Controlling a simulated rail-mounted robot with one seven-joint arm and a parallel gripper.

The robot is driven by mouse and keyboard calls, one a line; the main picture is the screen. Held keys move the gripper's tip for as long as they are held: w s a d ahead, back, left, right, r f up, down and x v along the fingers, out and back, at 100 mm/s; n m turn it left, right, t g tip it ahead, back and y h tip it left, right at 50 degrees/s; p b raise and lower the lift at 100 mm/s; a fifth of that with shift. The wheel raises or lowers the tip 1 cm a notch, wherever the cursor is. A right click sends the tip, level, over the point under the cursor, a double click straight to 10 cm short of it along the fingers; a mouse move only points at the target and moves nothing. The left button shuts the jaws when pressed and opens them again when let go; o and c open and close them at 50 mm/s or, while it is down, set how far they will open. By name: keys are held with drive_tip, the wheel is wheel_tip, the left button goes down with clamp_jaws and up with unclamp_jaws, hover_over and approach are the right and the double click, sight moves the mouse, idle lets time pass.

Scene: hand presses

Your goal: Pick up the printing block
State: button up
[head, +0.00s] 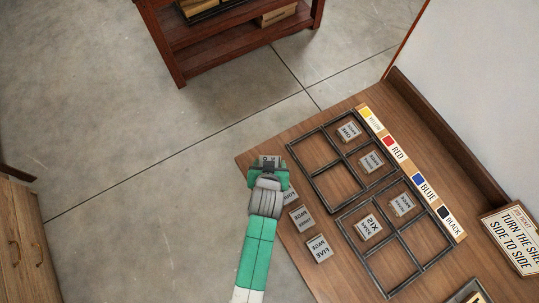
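Several grey, square printing blocks with dark lettering are on the wooden table. Outside the racks, blocks lie in a row along the left edge, including one (301,218) and a lower one (319,249). Another block (291,196) is partly covered by my arm. The block at the top of the row (269,158) shows only in part at the tip of my gripper (268,168). My green and grey gripper is over or right beside it. Its fingers are hidden from above, so I cannot tell whether they touch or hold the block.
Two dark four-compartment racks (335,214) lie on the table (258,154), with two blocks in each. A colour strip (409,170) runs beside them. A sign (515,240) stands at right. A reddish shelf (222,55) and a wooden cabinet (22,240) stand apart on the floor.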

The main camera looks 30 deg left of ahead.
drive_tip(key=s+d, duration=0.2)
drive_tip(key=s, duration=0.5)
drive_tip(key=s+d+r+p, duration=0.1)
drive_tip(key=s+d, duration=0.2)
drive_tip(key=s, duration=0.5)
drive_tip(key=shift+d+r, duration=0.15)
drive_tip(key=shift+d, duration=0.05)
